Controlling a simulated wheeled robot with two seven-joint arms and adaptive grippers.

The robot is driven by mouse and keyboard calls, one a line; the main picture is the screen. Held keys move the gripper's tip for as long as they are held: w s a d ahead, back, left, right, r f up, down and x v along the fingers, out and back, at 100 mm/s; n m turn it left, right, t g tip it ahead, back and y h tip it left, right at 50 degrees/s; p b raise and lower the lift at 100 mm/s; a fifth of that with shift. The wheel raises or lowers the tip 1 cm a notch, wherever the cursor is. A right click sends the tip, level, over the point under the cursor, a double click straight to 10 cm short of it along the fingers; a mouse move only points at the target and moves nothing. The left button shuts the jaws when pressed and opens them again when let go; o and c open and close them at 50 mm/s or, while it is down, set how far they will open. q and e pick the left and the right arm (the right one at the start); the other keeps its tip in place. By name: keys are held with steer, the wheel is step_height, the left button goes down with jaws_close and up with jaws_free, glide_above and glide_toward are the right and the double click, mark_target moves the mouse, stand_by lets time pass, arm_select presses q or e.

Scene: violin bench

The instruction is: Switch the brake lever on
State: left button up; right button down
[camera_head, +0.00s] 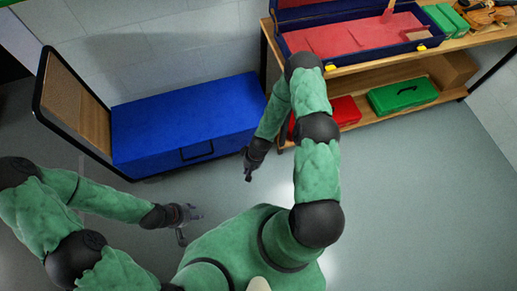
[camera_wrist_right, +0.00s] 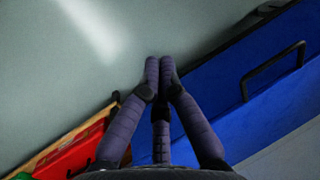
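I cannot make out a brake lever in either view. A blue box-like cart (camera_head: 185,120) stands by the wall, with a dark handle (camera_head: 197,150) on its front and an upright framed panel (camera_head: 75,103) at its left end. My left gripper (camera_head: 184,222) is in front of the cart, with its fingers apart and nothing in them. My right gripper (camera_head: 247,166) is by the cart's front right corner, empty and above the floor. In the right wrist view its fingers (camera_wrist_right: 160,85) point at bare floor, and the cart (camera_wrist_right: 240,110) is to the right.
A wooden shelf unit (camera_head: 400,62) stands at the upper right. It bears an open blue case with red lining (camera_head: 350,35), a violin (camera_head: 488,16), a green box (camera_head: 403,95) and a red box (camera_head: 342,112). The floor (camera_head: 410,190) at the right is clear.

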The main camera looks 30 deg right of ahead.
steer(key=w+d+f+t, duration=0.2)
steer(key=w+d+f, duration=0.1)
steer(key=d+f, duration=0.2)
steer(key=w+d+f+t+b, duration=0.1)
steer(key=w+d+f, duration=0.3)
steer(key=d, duration=0.6)
steer(key=w+d+f+t+y, duration=0.1)
steer(key=w+d+f+t, duration=0.1)
steer(key=w+d+f, duration=0.2)
steer(key=d+f, duration=0.3)
steer(key=d, duration=0.1)
steer(key=shift+d+n+t+b, duration=0.15)
steer(key=shift+n+t+b, duration=0.25)
steer(key=shift+w+f, duration=0.1)
steer(key=shift+f, duration=0.05)
steer(key=w+a+f+b, duration=0.5)
steer(key=a+f+b, duration=0.1)
steer(key=a+f, duration=0.1)
steer(key=shift+w+a+f, duration=0.3)
steer(key=shift+a+f, duration=0.05)
steer(key=shift+f, duration=0.05)
